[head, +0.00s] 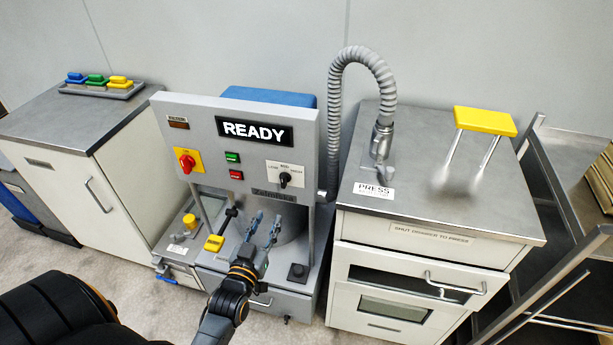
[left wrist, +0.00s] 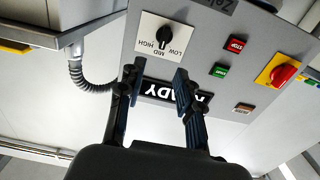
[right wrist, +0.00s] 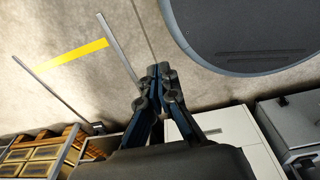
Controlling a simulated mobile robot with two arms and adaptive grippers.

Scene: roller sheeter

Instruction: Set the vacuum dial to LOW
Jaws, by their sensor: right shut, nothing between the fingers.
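The vacuum dial (head: 285,179) is a small black knob on a white plate marked LOW, MID and HIGH, on the grey panel of the machine. It also shows upside down in the left wrist view (left wrist: 164,36), where LOW is on the right and HIGH on the left. I cannot tell surely which mark its pointer faces. My left gripper (head: 268,222) is open and empty in front of the panel, below the dial in the head view and apart from it. My right gripper (right wrist: 158,72) is shut and empty, over the floor in the right wrist view.
The panel also carries a READY display (head: 254,131), a red knob on yellow (head: 186,162), a green button (head: 232,157) and a red button (head: 236,174). A press cabinet (head: 440,222) with a grey hose (head: 335,100) stands right. A white cabinet (head: 70,190) stands left.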

